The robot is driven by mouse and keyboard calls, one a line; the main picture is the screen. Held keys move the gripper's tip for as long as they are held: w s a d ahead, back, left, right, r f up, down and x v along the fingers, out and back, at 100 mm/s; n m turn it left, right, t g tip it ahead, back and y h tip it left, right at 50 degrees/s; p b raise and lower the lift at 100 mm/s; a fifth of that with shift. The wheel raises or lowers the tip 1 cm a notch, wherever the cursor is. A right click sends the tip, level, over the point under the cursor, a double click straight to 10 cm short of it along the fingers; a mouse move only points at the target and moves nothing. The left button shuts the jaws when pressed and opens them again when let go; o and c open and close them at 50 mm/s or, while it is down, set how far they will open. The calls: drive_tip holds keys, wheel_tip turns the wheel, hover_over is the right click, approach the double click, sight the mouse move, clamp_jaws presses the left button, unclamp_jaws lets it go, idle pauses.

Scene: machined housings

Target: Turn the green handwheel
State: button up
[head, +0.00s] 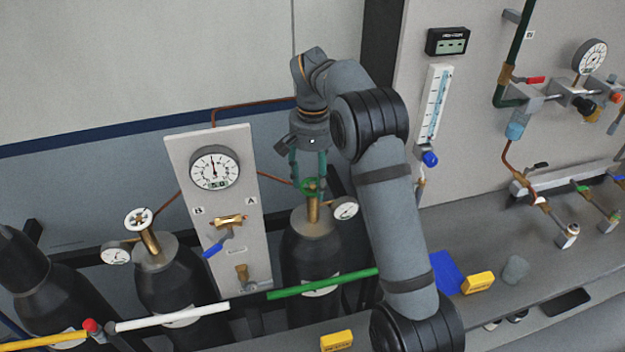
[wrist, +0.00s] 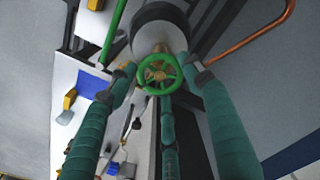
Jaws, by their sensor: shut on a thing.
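The green handwheel (head: 312,186) sits on a brass valve on top of a dark gas cylinder (head: 311,250). It also shows in the wrist view (wrist: 160,74) as a spoked green ring seen from above. My gripper (head: 308,176) reaches down onto the handwheel from above, with its green fingers on either side of the rim. In the wrist view my gripper (wrist: 160,82) has a fingertip left of the wheel, one right of it and a third below it. It is shut on the handwheel. The exact contacts are small and partly hidden.
A round gauge (head: 346,208) sits close beside the valve on the right. A panel (head: 180,160) with a gauge and valves stands to the left. Another cylinder (head: 163,275) has a white handwheel (head: 138,219). A green bar (head: 322,284) crosses in front of the cylinder.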

sight(311, 186)
drive_tip(key=m, duration=0.3)
drive_tip(key=m+b, duration=0.1)
drive_tip(key=m, duration=0.1)
drive_tip(key=shift+s+f+m, duration=0.3)
drive_tip(key=m, duration=0.5)
drive_tip(key=shift+a+r+m+b, duration=0.1)
drive_tip(key=shift+a+m+b, duration=0.2)
drive_tip(key=shift+b, duration=0.1)
drive_tip(key=o, duration=1)
drive_tip(key=shift+a+r, duration=0.1)
drive_tip(key=shift+o, duration=0.7)
drive_tip(key=shift+w, duration=0.1)
drive_tip(key=shift+r, duration=0.1)
drive_tip(key=shift+r, duration=3.75)
